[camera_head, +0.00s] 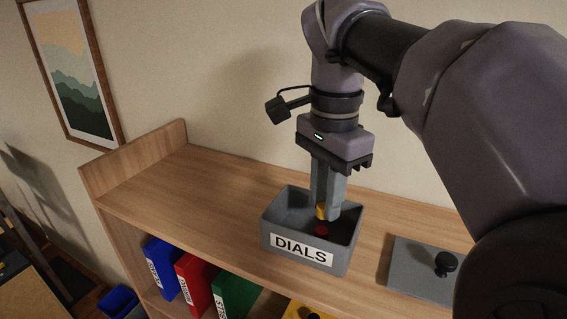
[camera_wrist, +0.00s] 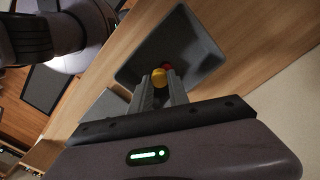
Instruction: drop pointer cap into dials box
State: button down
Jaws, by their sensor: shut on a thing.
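The grey box labelled DIALS (camera_head: 268,238) stands on the wooden shelf top, and its inside shows in the wrist view (camera_wrist: 208,45). My gripper (camera_head: 324,214) points down over the box, its fingertips at about the opening. It is shut on a small yellow cap (camera_head: 321,212), which shows between the fingertips in the wrist view (camera_wrist: 159,78). A red piece (camera_head: 321,231) is inside the box, below the yellow one; part of it shows past the yellow cap in the wrist view (camera_wrist: 168,67). I cannot make out a pointer mark on the yellow cap.
A grey plate with a black knob (camera_head: 446,264) lies right of the box. Blue (camera_head: 161,268), red (camera_head: 194,283) and green (camera_head: 236,296) binders stand on the shelf below. A yellow object (camera_head: 306,312) shows at the bottom edge. The shelf top left of the box is clear.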

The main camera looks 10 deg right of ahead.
jog(key=shift+s+a, duration=0.2)
jog(key=shift+s, duration=0.1)
jog(key=c, duration=1.4)
grip_release()
jog(key=shift+r, duration=0.1)
jog(key=shift+c, duration=0.2)
jog(key=shift+o, duration=1.4)
jog(key=shift+w+d, duration=0.15)
jog(key=shift+w, duration=0.1)
jog(key=shift+s+r, duration=0.15)
jog(key=shift+r, duration=0.2)
notch_tip(320, 180, up, 11)
jog(key=p, duration=0.4)
